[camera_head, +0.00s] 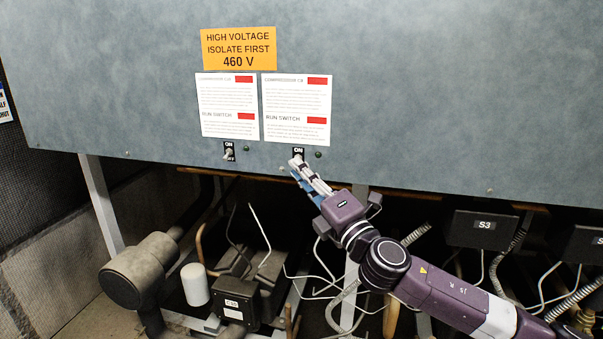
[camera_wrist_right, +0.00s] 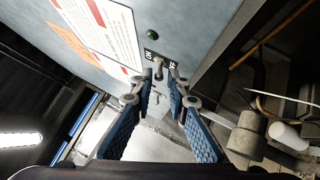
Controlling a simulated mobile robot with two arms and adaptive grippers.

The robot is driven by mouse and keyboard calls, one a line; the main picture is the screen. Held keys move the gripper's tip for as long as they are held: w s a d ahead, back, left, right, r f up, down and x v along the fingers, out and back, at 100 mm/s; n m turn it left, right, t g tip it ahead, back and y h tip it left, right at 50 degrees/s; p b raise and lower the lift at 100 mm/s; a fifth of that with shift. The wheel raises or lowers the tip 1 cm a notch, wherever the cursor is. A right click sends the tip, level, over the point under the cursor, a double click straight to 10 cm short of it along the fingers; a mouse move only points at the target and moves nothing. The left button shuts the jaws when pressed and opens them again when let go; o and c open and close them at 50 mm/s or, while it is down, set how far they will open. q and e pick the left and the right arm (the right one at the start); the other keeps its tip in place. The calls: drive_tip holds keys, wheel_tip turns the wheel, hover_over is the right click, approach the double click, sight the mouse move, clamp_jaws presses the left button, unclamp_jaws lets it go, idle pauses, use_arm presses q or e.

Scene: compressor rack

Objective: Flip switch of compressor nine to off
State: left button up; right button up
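Two small run switches sit low on the grey panel: a left switch (camera_head: 229,151) and a right switch (camera_head: 298,153). White cards above them, left (camera_head: 228,105) and right (camera_head: 297,110), name compressors, but the numbers are too blurred to read surely. My right gripper (camera_head: 302,172) is at the right switch and hides its lower part. In the right wrist view my right gripper (camera_wrist_right: 161,98) is open, its blue-padded fingers apart on either side of the line to the switch lever (camera_wrist_right: 158,68). Contact and lever position cannot be told. My left gripper is not in view.
An orange high-voltage sign (camera_head: 239,48) is above the cards. Small green lamps sit beside the switches, one at the left switch (camera_head: 247,148). Below the panel edge are pipes, cables, a dark compressor (camera_head: 137,272) and a box marked S3 (camera_head: 482,228). The panel front is otherwise flat and clear.

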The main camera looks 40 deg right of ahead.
drive_tip(key=v, duration=1.2)
idle(0.7)
